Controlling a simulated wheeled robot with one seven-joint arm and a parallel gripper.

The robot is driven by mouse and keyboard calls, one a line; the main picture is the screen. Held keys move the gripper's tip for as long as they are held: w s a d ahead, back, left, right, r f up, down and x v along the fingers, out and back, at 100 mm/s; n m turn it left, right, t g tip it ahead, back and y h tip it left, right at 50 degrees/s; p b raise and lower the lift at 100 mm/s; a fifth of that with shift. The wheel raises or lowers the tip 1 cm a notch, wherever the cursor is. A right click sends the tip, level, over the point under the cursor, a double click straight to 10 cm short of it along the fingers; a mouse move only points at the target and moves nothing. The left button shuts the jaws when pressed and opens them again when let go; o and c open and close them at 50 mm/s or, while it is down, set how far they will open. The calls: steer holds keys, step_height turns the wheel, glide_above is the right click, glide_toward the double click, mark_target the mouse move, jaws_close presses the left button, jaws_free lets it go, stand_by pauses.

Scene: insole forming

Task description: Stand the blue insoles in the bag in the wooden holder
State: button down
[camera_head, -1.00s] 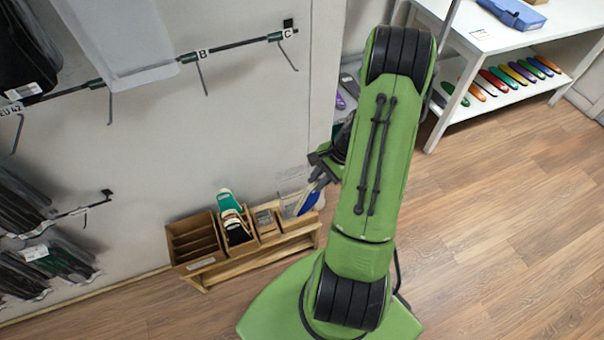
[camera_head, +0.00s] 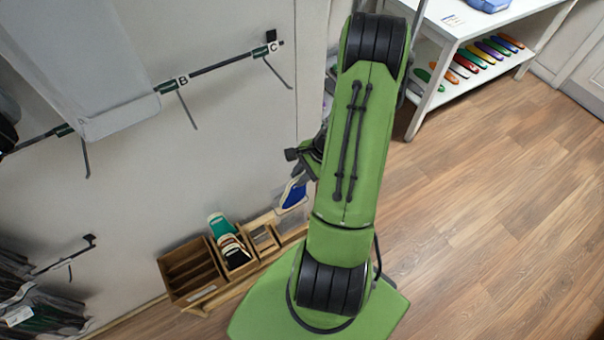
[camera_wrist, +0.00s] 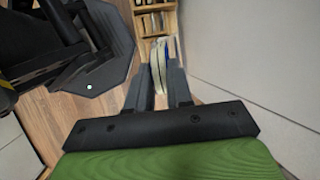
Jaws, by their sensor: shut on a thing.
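The blue insoles (camera_head: 291,195) hang below my gripper (camera_head: 299,172) in the head view, inside what looks like a clear bag. In the wrist view my gripper (camera_wrist: 160,88) is shut on them, and the insoles (camera_wrist: 160,62) show edge-on between the fingers. The wooden holder (camera_head: 195,262) stands low by the wall, below and left of the gripper. Its left box has empty slots, and its middle compartment holds green-and-white and dark insoles (camera_head: 230,245). The holder also shows ahead of the fingers in the wrist view (camera_wrist: 146,8). My arm partly hides the gripper in the head view.
Wall hooks marked B (camera_head: 178,90) and C (camera_head: 272,55) stick out above the holder; a clear bag (camera_head: 95,65) hangs at left. A white table (camera_head: 455,35) with a shelf of coloured insoles (camera_head: 470,60) stands at back right. The floor at right is clear.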

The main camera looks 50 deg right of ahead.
steer(key=shift+g, duration=0.5)
steer(key=shift+w+d+f+b, duration=0.1)
steer(key=shift+w+f+b, duration=0.1)
steer(key=shift+w+f, duration=0.3)
steer(key=shift+w+d+f+b, duration=0.1)
steer(key=shift+w+f+b, duration=0.1)
steer(key=shift+f, duration=0.5)
steer(key=shift+w+d+f+b, duration=0.15)
steer(key=shift+w+f, duration=0.2)
steer(key=shift+f, duration=0.25)
steer(key=c, duration=0.9)
jaws_free()
steer(key=shift+c, duration=0.2)
steer(key=p+v, duration=0.3)
steer(key=v, duration=1.2)
steer(key=shift+d+r, duration=0.2)
steer(key=shift+r, duration=0.15)
steer(key=shift+s, duration=0.1)
